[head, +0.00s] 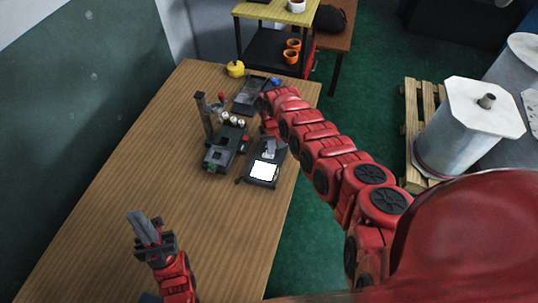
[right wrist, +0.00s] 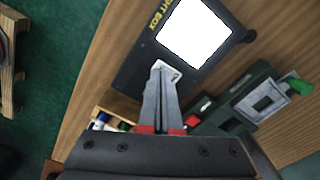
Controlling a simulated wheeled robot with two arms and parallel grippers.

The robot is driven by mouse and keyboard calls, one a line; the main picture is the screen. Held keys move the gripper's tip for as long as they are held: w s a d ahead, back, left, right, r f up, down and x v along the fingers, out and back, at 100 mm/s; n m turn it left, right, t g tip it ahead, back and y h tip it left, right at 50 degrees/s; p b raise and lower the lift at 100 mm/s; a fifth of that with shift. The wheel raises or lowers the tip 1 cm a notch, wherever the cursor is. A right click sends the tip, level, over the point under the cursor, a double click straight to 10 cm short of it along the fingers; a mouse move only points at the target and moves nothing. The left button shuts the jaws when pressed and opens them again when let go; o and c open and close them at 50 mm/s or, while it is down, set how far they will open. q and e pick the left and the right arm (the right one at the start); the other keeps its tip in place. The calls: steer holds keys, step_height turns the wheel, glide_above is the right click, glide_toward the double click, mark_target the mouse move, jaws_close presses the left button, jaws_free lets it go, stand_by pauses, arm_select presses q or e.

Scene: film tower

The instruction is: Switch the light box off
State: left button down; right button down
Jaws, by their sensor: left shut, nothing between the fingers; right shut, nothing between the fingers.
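The light box (head: 252,179) is a flat dark box on the table with a bright white lit panel (head: 264,170). In the right wrist view the light box (right wrist: 134,72) shows yellow lettering, and its panel (right wrist: 195,34) glows white. A small pale switch plate (right wrist: 172,69) sits on it below the panel, partly hidden by the fingertips. My right gripper (right wrist: 162,72) is shut and empty, its tips over this plate; I cannot tell if they touch. My left gripper (head: 141,226) is shut and empty over the table's near left part.
A green-grey device (head: 220,157) with a post stands just left of the light box. A dark tray (head: 248,95) and a yellow item (head: 235,69) are farther back. The table's (head: 130,165) left side is clear. A large spool (head: 465,125) stands on a pallet at right.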

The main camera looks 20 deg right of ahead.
steer(key=shift+f+b, duration=0.75)
steer(key=shift+f, duration=0.1)
stand_by(0.3)
steer(key=shift+r+p, duration=0.9)
steer(key=shift+p, duration=0.15)
step_height(320, 180, up, 2)
steer(key=shift+r+p, duration=0.2)
steer(key=shift+p, duration=0.95)
step_height(320, 180, up, 3)
steer(key=p, duration=0.3)
steer(key=shift+f, duration=0.1)
steer(key=shift+f, duration=0.1)
